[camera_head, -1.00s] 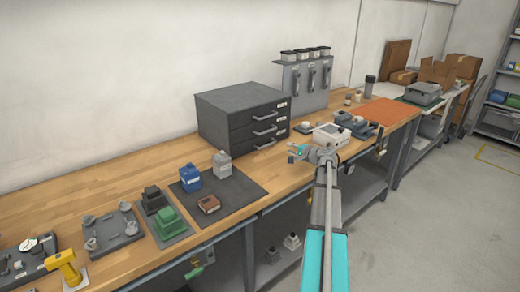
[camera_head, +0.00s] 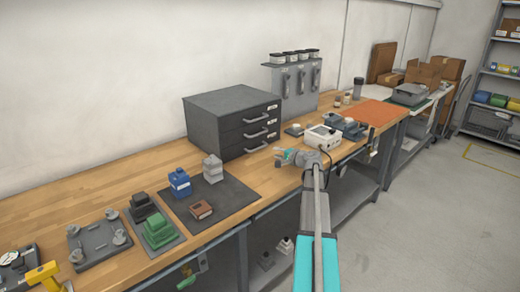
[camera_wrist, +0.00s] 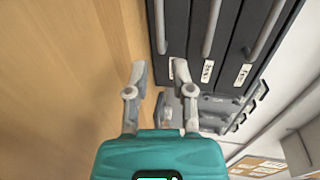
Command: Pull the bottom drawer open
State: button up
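A dark grey cabinet (camera_head: 215,118) with three drawers stands on the wooden bench against the wall. All its drawers look shut. The bottom drawer (camera_head: 236,152) sits just above the bench top, with a bar handle (camera_head: 257,148) on its front. In the wrist view the bottom drawer (camera_wrist: 178,25) is the leftmost dark front, nearest the wood, and its handle (camera_wrist: 160,25) shows at the top. My gripper (camera_head: 279,155) is just right of and in front of that handle, apart from it. In the wrist view my gripper (camera_wrist: 163,80) is open and empty, its fingers below the handle's end.
A white box-shaped device (camera_head: 322,138) stands on the bench right of my gripper. Bare bench lies between mat and device.

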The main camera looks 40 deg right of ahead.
aim_at(260, 148)
jog(key=b+x, duration=0.2)
jog(key=x, duration=1)
jog(key=shift+w, duration=0.1)
jog(key=shift+c, duration=0.2)
